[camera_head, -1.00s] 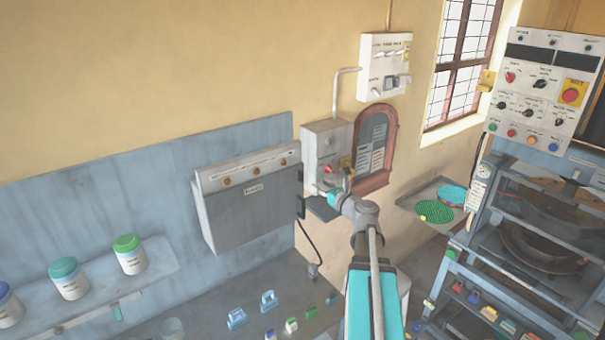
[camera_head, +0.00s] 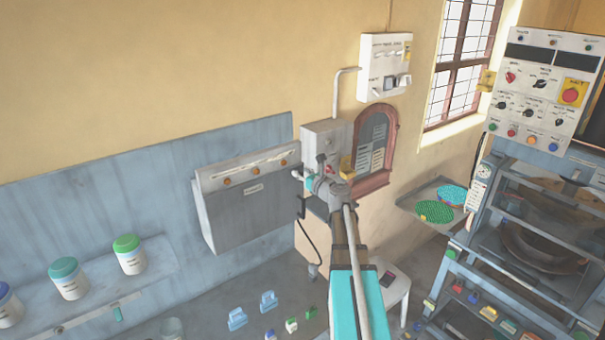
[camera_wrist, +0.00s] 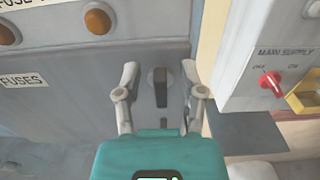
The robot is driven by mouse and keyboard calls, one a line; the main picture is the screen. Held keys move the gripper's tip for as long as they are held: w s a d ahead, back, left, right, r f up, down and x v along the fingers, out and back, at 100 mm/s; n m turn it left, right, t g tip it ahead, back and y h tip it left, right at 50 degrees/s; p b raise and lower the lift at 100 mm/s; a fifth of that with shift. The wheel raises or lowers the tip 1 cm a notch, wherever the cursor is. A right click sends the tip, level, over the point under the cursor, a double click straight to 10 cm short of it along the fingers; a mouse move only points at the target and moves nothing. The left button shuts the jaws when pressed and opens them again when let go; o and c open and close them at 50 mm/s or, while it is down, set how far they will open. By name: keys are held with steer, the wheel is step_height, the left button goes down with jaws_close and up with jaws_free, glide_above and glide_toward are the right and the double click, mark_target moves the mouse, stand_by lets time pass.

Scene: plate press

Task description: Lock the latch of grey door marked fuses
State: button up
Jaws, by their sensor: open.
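The grey door marked fuses (camera_head: 251,217) is the front of the wall cabinet left of centre in the head view. It looks closed. Its label (camera_wrist: 24,81) shows at the left of the wrist view. A dark upright latch handle (camera_wrist: 160,87) sits on a grey plate near the door's right edge. My gripper (camera_wrist: 160,80) is open, with one finger on each side of the latch. I cannot tell whether the fingers touch it. In the head view my gripper (camera_head: 301,178) is at the cabinet's right edge, and my wrist hides the latch there.
A main supply box with a red switch (camera_wrist: 271,83) and yellow part stands close right of my gripper. Orange lamps (camera_wrist: 98,20) sit above the door. A cable (camera_head: 309,245) hangs below. A white stool (camera_head: 394,288) stands beneath my arm.

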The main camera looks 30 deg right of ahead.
jaws_close()
steer(key=shift+a+n, duration=0.1)
steer(key=shift+n, duration=0.4)
steer(key=n, duration=0.3)
steer(key=shift+s+a+f, duration=0.1)
steer(key=shift+a, duration=0.15)
steer(key=shift+a+f+n+b, duration=0.2)
steer(key=shift+f+n+b, duration=0.1)
steer(key=shift+n, duration=2.05)
steer(key=shift+a+f+n+b, duration=0.2)
steer(key=shift+f+n+b, duration=0.15)
steer(key=shift+n, duration=2.05)
steer(key=shift+a+f+n+b, duration=0.2)
steer(key=shift+f+n+b, duration=0.1)
steer(key=shift+n, duration=2.05)
